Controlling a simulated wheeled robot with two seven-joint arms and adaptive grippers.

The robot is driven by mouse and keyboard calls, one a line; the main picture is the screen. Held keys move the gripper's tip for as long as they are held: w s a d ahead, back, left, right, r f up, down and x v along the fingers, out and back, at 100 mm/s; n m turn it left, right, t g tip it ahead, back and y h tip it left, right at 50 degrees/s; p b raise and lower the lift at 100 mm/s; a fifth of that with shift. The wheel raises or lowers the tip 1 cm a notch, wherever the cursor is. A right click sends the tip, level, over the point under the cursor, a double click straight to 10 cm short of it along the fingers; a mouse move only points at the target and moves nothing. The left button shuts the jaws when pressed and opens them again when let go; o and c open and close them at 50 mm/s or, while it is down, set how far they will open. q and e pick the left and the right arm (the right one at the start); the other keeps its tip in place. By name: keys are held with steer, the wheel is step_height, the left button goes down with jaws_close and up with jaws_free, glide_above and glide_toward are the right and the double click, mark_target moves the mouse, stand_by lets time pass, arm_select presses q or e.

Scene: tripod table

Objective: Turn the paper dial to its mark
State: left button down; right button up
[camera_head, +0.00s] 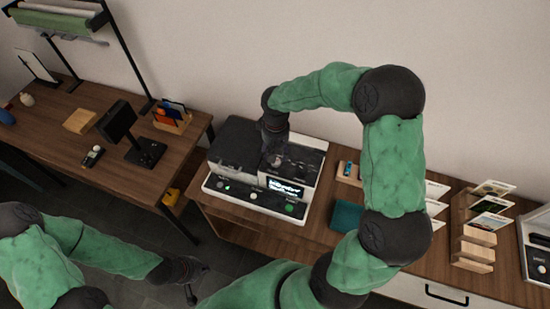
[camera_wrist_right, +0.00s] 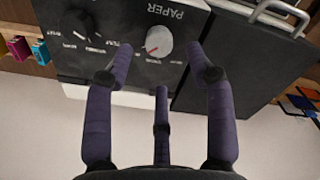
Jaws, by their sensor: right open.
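The paper dial (camera_wrist_right: 159,40) is a pale grey round knob with a red pointer line, on a dark panel with the upside-down word PAPER. Small labels ring it; they are too blurred to read, so I cannot tell which is its mark. My right gripper (camera_wrist_right: 160,68) is open in the right wrist view, its purple fingers spread just short of the dial, with nothing between them. In the head view my right gripper (camera_head: 274,155) hangs over the printer (camera_head: 300,218) and hides the dial. My left gripper (camera_head: 190,283) is low at the front, off the tables.
A dark knob (camera_wrist_right: 80,22) sits beside the paper dial. A metal handle (camera_wrist_right: 275,14) is at the right in the wrist view. A teal block (camera_head: 346,216) and card holders (camera_head: 473,247) stand right of the printer. A second table (camera_head: 60,130) is at left.

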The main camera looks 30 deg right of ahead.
step_height(320, 180, down, 4)
steer(key=shift+s+r, duration=0.1)
steer(key=shift+s, duration=0.05)
steer(key=shift+f, duration=0.5)
jaws_close()
